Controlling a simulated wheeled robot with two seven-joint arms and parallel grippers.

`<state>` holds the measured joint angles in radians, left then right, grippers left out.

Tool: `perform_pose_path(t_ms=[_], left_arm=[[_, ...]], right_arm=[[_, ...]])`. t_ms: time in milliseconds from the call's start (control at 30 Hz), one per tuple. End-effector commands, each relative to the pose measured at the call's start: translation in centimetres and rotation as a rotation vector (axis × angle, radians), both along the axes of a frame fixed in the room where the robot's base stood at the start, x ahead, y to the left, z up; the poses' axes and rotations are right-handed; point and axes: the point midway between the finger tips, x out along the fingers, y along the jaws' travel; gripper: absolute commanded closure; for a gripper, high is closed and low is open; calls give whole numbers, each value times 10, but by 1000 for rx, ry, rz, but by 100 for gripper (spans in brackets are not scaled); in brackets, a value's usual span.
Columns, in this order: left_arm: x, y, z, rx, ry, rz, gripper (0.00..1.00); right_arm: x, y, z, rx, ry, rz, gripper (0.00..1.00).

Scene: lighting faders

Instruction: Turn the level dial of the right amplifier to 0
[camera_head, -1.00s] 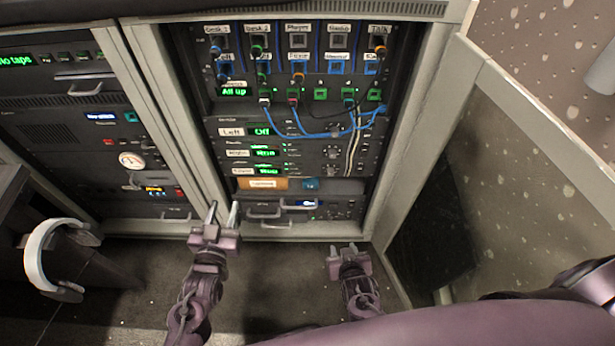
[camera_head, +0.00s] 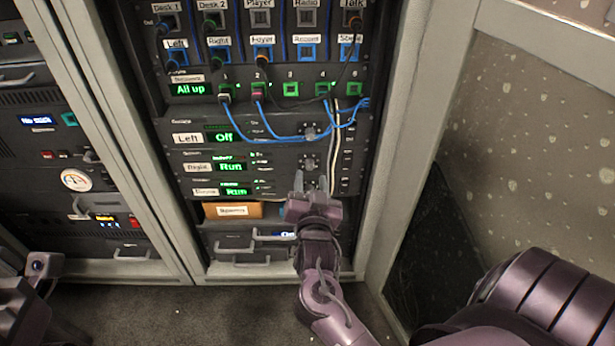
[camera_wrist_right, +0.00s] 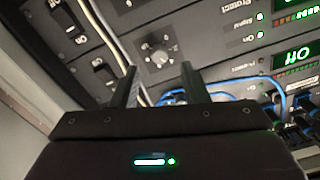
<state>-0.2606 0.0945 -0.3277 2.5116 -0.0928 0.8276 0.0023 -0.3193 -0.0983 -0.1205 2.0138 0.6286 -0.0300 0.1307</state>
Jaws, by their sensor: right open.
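The right amplifier (camera_head: 205,166), labelled "Right", shows a green "Run" display and sits between the amplifier marked "Left" (camera_head: 187,139), reading "Off", and a third reading "Run". Its level dial (camera_head: 305,164) is a small dark knob at the right of its panel. In the right wrist view a dial (camera_wrist_right: 157,50) with a pale pointer, apparently the same one, lies just beyond and between the fingertips, not gripped. My right gripper (camera_head: 311,181) is open, just below that dial. A purple part of my left arm shows at the lower left; its fingers cannot be made out.
Blue cables (camera_head: 262,122) hang from the patch panel across the left amplifier. White cables (camera_head: 333,145) run vertically just right of the dials, and pass near the fingers in the wrist view. Rocker switches (camera_wrist_right: 103,72) stand beyond the cables. Drawer handles (camera_head: 240,245) stick out below.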

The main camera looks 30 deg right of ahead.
Motion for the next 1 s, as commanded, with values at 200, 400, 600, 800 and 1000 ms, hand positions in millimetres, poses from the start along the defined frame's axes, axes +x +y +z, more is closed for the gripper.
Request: perform_pose_path(t_ms=[200,400,600,800,1000], left_arm=[[0,0,-7,1,-14,2,64],[0,0,-7,2,-15,2,64],[0,-1,-6,2,-15,2,64],[0,-1,-6,2,-15,2,64],[0,-1,-6,2,-15,2,64]], right_arm=[[26,-15,-2,-2,-1,1,59],[33,-20,-1,-1,3,1,59],[33,-20,-1,-1,3,1,61],[33,-20,-1,-1,2,2,87],[33,-20,-1,-1,3,1,100]])
